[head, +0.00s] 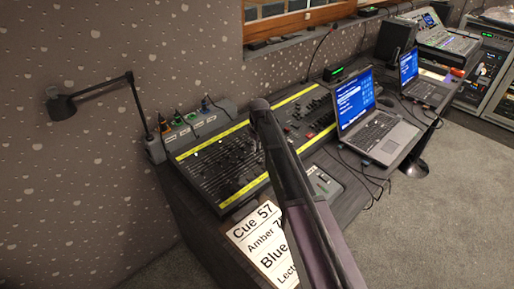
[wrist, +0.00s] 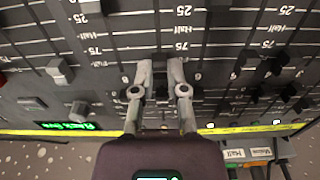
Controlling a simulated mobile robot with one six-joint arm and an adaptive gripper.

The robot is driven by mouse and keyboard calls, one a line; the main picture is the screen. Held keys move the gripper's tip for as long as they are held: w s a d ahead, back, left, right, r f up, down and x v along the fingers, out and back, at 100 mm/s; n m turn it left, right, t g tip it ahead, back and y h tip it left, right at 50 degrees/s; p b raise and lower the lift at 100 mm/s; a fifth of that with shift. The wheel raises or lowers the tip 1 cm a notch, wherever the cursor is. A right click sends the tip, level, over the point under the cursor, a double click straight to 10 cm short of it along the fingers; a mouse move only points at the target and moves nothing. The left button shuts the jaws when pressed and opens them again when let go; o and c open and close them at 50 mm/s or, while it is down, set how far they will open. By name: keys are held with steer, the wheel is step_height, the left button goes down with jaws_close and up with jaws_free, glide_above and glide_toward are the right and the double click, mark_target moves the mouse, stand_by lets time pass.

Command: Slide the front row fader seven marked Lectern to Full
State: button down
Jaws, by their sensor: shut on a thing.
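The lighting desk (head: 219,206) has a long panel of faders between yellow strips in the head view. In the wrist view its dark fader panel (wrist: 220,50) fills the picture, with white scale lines and marks such as 25 and 75. My gripper (wrist: 161,66) is down at the panel, its two fingers close together and shut on a fader cap that they mostly hide. I cannot read that fader's name or number. In the head view my arm covers part of the desk and the gripper cannot be made out.
Grey fader caps (wrist: 60,71) stand left of my gripper and dark caps (wrist: 277,63) right of it. A cue card (head: 262,240) lies at the desk's front, partly behind my arm. A laptop (head: 372,115) stands right of the desk, a lamp (head: 62,106) left.

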steer(key=c, duration=0.9)
jaws_free()
steer(key=shift+r, duration=0.15)
steer(key=shift+r+p, duration=1.15)
steer(key=shift+p, duration=0.15)
steer(key=shift+f, duration=0.3)
